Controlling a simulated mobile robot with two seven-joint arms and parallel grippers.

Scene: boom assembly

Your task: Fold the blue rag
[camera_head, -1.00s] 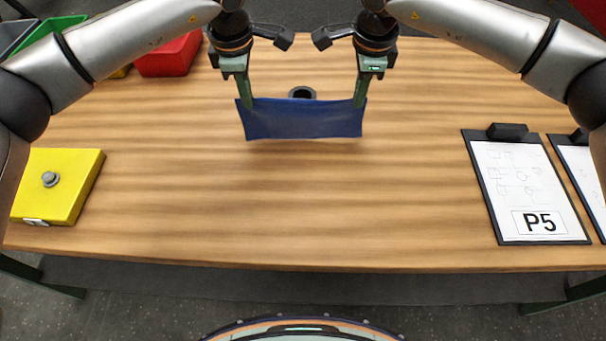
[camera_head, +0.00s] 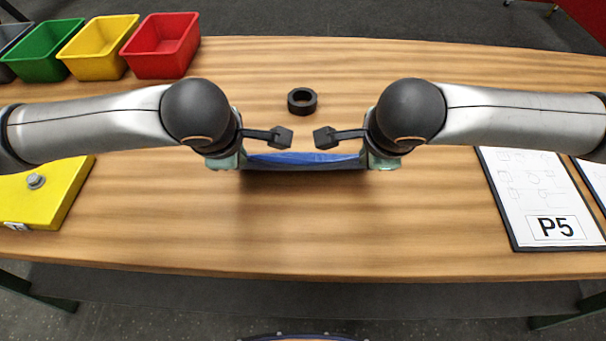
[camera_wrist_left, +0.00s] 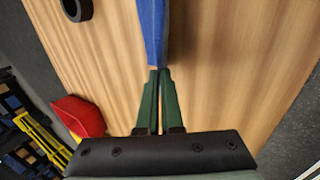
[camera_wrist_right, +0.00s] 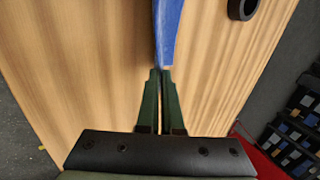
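The blue rag (camera_head: 305,158) hangs stretched between my two grippers above the middle of the table. From the head it shows as a narrow strip, partly hidden by my arms. My left gripper (camera_wrist_left: 158,72) is shut on one end of the rag (camera_wrist_left: 153,30). My right gripper (camera_wrist_right: 160,72) is shut on the other end, and the rag (camera_wrist_right: 167,30) runs away from its fingertips. In the head view the fingertips are hidden under the wrists. Whether the rag's lower edge touches the table cannot be told.
A black ring (camera_head: 302,101) lies on the table (camera_head: 300,230) behind the rag. Red (camera_head: 162,48), yellow (camera_head: 97,50) and green (camera_head: 45,52) bins stand at the back left. A yellow block (camera_head: 45,195) lies left, a P5 clipboard (camera_head: 545,200) right. The table's front middle is clear.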

